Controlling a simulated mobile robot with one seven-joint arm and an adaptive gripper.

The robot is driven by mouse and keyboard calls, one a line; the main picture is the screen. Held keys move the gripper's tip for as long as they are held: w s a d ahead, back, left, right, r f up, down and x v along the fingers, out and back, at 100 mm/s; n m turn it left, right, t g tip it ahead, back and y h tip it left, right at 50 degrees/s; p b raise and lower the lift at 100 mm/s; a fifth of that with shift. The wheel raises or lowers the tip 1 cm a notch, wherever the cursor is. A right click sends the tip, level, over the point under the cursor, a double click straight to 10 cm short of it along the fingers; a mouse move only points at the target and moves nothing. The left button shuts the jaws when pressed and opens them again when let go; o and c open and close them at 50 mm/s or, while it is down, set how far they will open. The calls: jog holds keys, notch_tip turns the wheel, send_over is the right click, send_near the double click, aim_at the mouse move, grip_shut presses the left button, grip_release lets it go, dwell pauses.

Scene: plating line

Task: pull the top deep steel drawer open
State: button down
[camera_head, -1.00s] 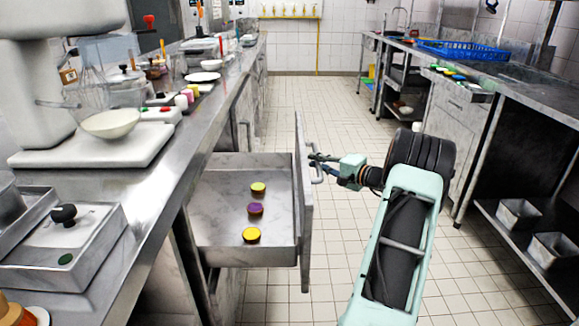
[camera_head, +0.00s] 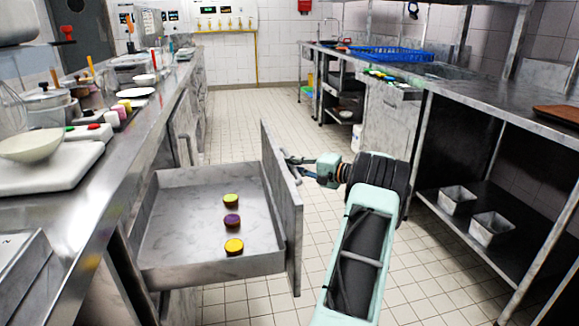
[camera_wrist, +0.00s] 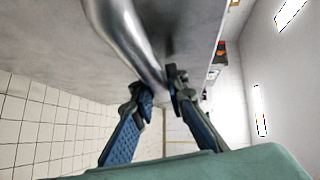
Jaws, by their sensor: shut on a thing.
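The deep steel drawer (camera_head: 170,226) stands pulled well out from the left counter, and its inside shows. Two yellow-topped round items and a purple one (camera_head: 232,221) lie in a row on its floor. Its tall front panel (camera_head: 284,210) faces right. My gripper (camera_head: 292,161) is at the outer face of this panel, at the handle. In the wrist view my gripper (camera_wrist: 160,90) is shut on the curved steel handle (camera_wrist: 128,38), with one finger on each side of it. In the head view the handle is mostly hidden by the fingers.
The steel counter (camera_head: 150,118) with bowls and a white board runs along the left. A steel bench with a lower shelf (camera_head: 425,197) holding two metal pans stands at the right. Tiled floor (camera_head: 260,95) lies clear between them.

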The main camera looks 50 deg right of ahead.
jog(key=c, duration=1.9)
grip_release()
jog(key=v, duration=1.2)
